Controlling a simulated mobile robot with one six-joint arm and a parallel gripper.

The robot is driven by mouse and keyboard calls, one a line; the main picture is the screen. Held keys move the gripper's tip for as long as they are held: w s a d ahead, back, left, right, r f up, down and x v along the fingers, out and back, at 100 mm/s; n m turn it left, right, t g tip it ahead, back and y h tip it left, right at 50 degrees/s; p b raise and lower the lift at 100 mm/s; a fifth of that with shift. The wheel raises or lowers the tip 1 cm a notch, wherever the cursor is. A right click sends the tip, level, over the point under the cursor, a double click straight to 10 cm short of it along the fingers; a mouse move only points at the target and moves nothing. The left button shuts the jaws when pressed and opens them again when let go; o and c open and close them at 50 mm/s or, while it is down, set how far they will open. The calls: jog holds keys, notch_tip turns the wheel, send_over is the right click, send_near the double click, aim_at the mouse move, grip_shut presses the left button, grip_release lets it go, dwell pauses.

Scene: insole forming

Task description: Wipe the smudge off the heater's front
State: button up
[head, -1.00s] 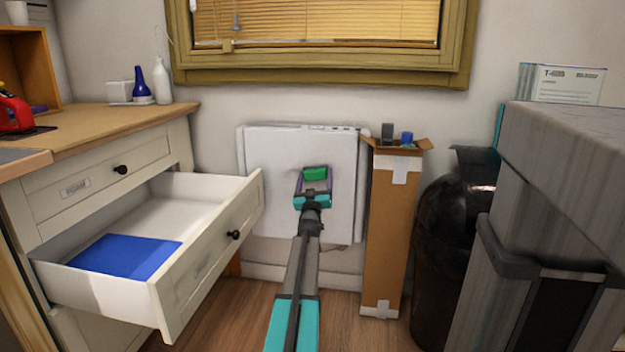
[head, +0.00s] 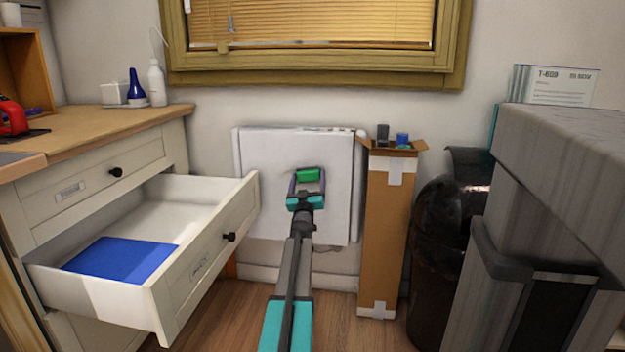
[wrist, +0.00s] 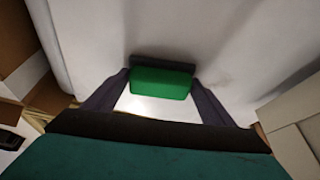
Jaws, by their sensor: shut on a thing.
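The heater (head: 334,205) is a white flat panel on the wall below the window. My gripper (head: 308,178) is in front of it, shut on a green block with a dark layer on its far side, seen as a green sponge (wrist: 161,84) in the wrist view. The dark far side is at or very near the heater's front (wrist: 230,40); I cannot tell whether it touches. A faint grey shade lies on the panel around the sponge in the wrist view. I cannot tell whether it is smudge or shadow. The panel directly behind the sponge is hidden.
An open drawer (head: 205,265) with a blue sheet (head: 120,259) juts out left of my arm. A tall cardboard box (head: 388,235) stands close to the heater's right side. A black bin (head: 440,260) and a grey cabinet (head: 560,150) are farther right.

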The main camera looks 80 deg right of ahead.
aim_at(291, 169)
jog(key=shift+w+a, duration=0.15)
jog(key=shift+w, duration=0.9)
jog(key=shift+w+p, duration=0.15)
jog(key=shift+p, duration=0.15)
jog(key=shift+w+p, duration=0.65)
jog(key=shift+w, duration=1.1)
jog(key=shift+w+r, duration=0.1)
jog(key=shift+w, duration=0.05)
jog(key=shift+w+p, duration=0.3)
jog(key=shift+w, duration=0.15)
jog(key=shift+w+a+p, duration=0.2)
jog(key=shift+w+p, duration=0.4)
jog(key=shift+w, duration=0.6)
